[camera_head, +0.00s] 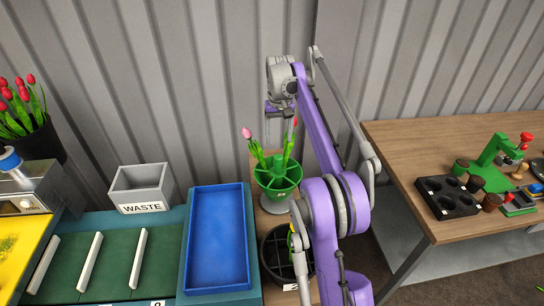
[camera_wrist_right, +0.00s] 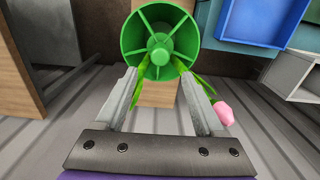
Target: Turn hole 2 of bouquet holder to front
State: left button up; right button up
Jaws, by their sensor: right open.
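The green bouquet holder (camera_head: 277,184) stands upright on a grey base left of my right arm. Inner walls divide it into compartments, and a pink tulip and a red tulip rise from its far side. My right gripper (camera_head: 280,128) is above the holder's far side, among the tulips. In the right wrist view the gripper (camera_wrist_right: 158,82) is open, its two fingers apart below the round green holder (camera_wrist_right: 160,14). A pink tulip (camera_wrist_right: 223,112) hangs outside one finger, and green stems or leaves show by both fingers. I cannot read any hole number.
A black round pot (camera_head: 283,262) stands in front of the holder, partly behind my arm. An empty blue tray (camera_head: 217,278) and a grey WASTE bin (camera_head: 143,190) are to the left. A wooden table (camera_head: 400,140) with green and black items is at right.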

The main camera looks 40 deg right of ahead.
aim_at(278, 156)
notch_tip(278, 156, down, 9)
jog(key=shift+f+b, duration=0.2)
jog(key=shift+b, duration=0.3)
grip_shut()
dwell(1.3)
